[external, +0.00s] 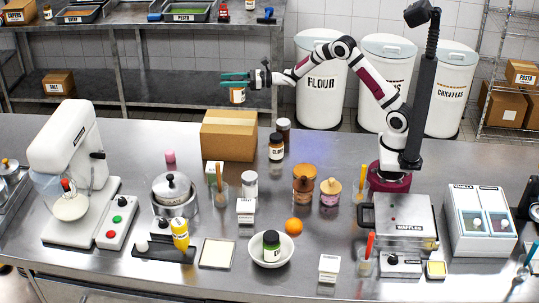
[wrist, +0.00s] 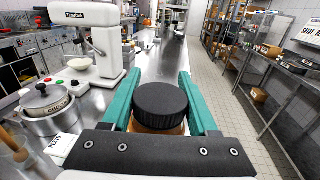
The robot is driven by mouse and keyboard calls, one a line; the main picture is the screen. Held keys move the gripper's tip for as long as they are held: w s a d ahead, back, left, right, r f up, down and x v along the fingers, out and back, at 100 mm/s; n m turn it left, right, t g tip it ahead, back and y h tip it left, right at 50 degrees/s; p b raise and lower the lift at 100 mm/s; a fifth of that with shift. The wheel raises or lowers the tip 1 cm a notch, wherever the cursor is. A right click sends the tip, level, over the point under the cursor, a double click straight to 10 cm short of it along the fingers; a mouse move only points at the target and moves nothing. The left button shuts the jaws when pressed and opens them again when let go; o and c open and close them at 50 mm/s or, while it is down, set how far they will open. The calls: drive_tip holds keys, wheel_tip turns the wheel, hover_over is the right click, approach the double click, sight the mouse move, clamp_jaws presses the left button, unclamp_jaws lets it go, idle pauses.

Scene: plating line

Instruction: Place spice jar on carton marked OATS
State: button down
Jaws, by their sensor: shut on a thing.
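My gripper (external: 234,80) has green fingers and is shut on a spice jar (external: 238,96), held in the air above and behind the worktop. In the wrist view the jar's black lid (wrist: 161,103) sits between the two green fingers (wrist: 161,85); its label is not readable. A large brown carton (external: 228,142) stands on the worktop below the held jar, with a clear gap between them. I cannot read OATS on it or on any other carton. A dark-lidded jar, seemingly marked CLOVES (external: 276,151), stands at its right.
Another dark-lidded jar (external: 283,126) stands behind the cloves jar. A stand mixer (external: 70,150) and a silver pot (external: 174,190) are to the left. A carton marked SALT (external: 58,83) is on the back shelf. Small boxes, a bowl (external: 286,250) and an orange (external: 294,226) lie in front.

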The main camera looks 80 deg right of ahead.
drive_tip(key=shift+w+a+f, duration=0.55)
drive_tip(key=shift+a+f, duration=0.05)
drive_tip(key=shift+f, duration=0.55)
drive_tip(key=shift+w+a+f, duration=0.5)
drive_tip(key=shift+a+f, duration=0.1)
drive_tip(key=shift+f, duration=0.55)
drive_tip(key=shift+w+a+f, duration=0.55)
drive_tip(key=shift+a+f, duration=0.05)
drive_tip(key=shift+f, duration=0.55)
drive_tip(key=shift+c, duration=0.8)
unclamp_jaws()
drive_tip(key=shift+f, duration=0.1)
